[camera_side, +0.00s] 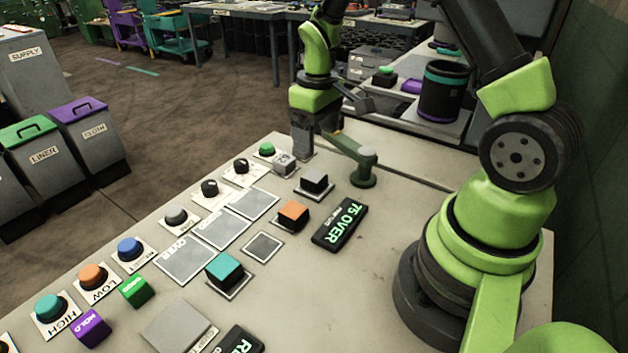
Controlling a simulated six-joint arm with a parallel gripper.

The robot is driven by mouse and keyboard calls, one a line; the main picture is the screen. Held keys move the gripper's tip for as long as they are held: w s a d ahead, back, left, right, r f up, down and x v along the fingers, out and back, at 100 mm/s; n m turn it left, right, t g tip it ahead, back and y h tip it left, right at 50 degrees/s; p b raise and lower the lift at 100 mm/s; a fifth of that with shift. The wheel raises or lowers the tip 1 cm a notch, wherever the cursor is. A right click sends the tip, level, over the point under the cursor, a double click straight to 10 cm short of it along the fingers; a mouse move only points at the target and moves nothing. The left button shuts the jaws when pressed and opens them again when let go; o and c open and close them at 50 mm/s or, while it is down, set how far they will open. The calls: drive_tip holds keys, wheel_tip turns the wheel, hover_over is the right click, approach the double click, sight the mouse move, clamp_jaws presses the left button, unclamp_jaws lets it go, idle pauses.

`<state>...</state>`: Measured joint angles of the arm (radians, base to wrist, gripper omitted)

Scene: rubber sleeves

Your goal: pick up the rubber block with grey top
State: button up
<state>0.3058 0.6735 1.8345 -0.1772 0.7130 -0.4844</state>
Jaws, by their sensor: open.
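The rubber block with a grey top (314,181) sits on a square pad on the pale worktop, right of the row of round knobs. My gripper (316,150) is above and behind it in the picture, pointing down with its jaws open. One dark finger shows clearly at its left; the other is hard to make out against the arm of a grey-green post. No block shows between the fingers. The grey-topped block is apart from the gripper and fully in view.
A grey-green post (363,174) with a side arm stands close right of the block. Orange-topped (293,212) and teal-topped (224,268) blocks sit nearer the camera. A black "75 OVER" display (340,226) lies to the right. An empty-looking square pad (263,247) lies between the blocks.

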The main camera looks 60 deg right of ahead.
hover_over(316, 176)
drive_tip(key=f, duration=0.5)
drive_tip(key=shift+s, duration=0.2)
drive_tip(key=shift+w+f, duration=0.1)
drive_tip(key=shift+f, duration=2.95)
drive_tip(key=c, duration=1.1)
drive_tip(key=shift+r, duration=0.1)
